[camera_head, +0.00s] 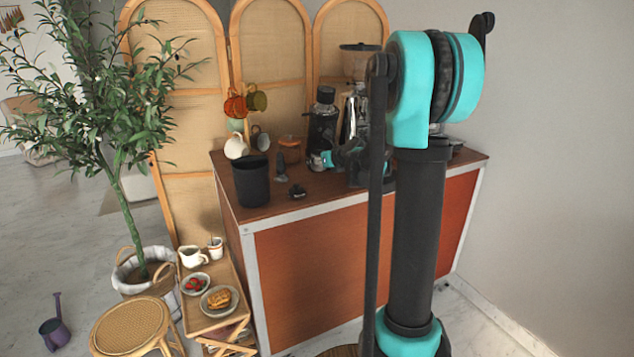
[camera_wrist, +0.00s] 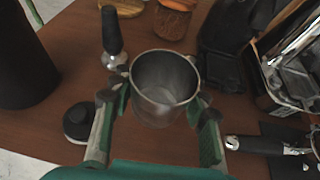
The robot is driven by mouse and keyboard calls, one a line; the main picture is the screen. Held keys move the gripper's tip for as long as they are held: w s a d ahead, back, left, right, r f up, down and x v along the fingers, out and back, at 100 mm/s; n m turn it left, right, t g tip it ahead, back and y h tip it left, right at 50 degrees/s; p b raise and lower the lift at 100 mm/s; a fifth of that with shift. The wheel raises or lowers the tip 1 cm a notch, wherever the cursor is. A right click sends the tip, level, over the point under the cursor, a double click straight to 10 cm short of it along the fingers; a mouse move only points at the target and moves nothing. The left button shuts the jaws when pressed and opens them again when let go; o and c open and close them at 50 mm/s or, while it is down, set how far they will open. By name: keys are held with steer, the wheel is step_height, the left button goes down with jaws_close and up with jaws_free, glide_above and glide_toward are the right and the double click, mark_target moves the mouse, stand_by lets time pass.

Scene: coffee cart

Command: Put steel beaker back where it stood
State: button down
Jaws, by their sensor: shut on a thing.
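The steel beaker (camera_wrist: 165,75) is in the middle of the wrist view, with its round open mouth towards the camera. It looks empty inside. My gripper (camera_wrist: 160,98) has one finger on each side of the beaker and is shut on it. In the head view, my gripper (camera_head: 327,160) is low over the brown top of the cart (camera_head: 325,192), in front of the black grinder. The beaker is small and hard to make out there. I cannot tell whether its base touches the cart top.
A dark-handled tamper (camera_wrist: 112,35) stands close left of the beaker. A small black round tool (camera_wrist: 78,122) and a black bin (camera_wrist: 22,60) are further left. A portafilter (camera_wrist: 265,145) and coffee machine parts are at right. Bare wood shows in front of the beaker.

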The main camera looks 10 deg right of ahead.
mark_target(317, 187)
steer(key=shift+f, duration=4)
steer(key=shift+f, duration=0.1)
steer(key=c, duration=0.8)
jaws_free()
